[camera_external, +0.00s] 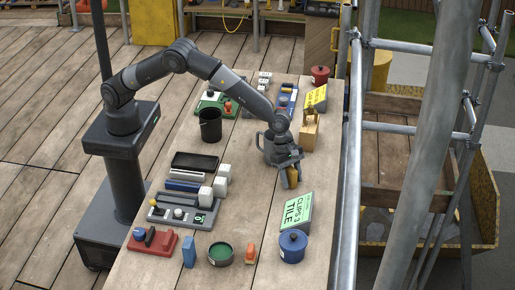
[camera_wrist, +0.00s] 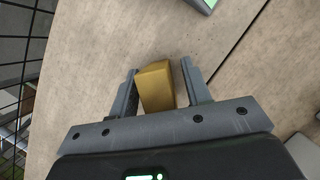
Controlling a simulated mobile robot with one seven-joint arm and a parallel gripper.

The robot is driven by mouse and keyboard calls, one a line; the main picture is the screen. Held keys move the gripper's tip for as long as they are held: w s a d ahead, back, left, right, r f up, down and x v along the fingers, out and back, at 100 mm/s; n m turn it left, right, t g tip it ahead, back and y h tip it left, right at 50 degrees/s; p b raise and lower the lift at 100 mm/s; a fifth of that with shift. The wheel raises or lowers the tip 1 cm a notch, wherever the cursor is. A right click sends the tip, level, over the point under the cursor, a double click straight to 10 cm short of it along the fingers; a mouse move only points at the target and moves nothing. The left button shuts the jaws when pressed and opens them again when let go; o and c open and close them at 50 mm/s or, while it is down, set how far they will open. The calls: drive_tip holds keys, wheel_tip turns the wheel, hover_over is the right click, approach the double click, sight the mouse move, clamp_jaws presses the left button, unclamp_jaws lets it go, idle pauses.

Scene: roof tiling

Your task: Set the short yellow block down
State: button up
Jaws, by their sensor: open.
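The short yellow block (camera_wrist: 156,88) stands between the two fingers of my gripper (camera_wrist: 160,92) in the wrist view. A gap shows between it and the right finger; its side is close to or touching the left finger. The jaws are open. In the external view my gripper (camera_external: 290,180) points down, low over the wooden table, behind the green tile clips sign. The block is not clearly made out there, and whether its underside rests on the table cannot be told.
The green tile clips sign (camera_external: 297,212) and a blue pot (camera_external: 292,246) stand in front of my gripper. A wooden box (camera_external: 310,132) is behind it. White blocks (camera_external: 221,181) and trays lie to the left. Scaffold poles (camera_external: 350,180) run along the table's right edge.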

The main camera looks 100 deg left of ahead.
drive_tip(key=v, duration=1.2)
drive_tip(key=s+a+r+m+t, duration=0.1)
drive_tip(key=s+a+r+m, duration=0.5)
drive_tip(key=s+r, duration=0.3)
drive_tip(key=s+a+r+m, duration=0.6)
drive_tip(key=s+r, duration=0.2)
drive_tip(key=s, duration=0.2)
drive_tip(key=s+a+f+m+y, duration=0.1)
drive_tip(key=s+a+m, duration=0.3)
drive_tip(key=s, duration=0.9)
drive_tip(key=s+a+f+m+t+y, duration=0.1)
drive_tip(key=s+a+m, duration=0.3)
drive_tip(key=s+m, duration=0.7)
drive_tip(key=shift+s+y, duration=0.6)
drive_tip(key=shift+s, duration=1)
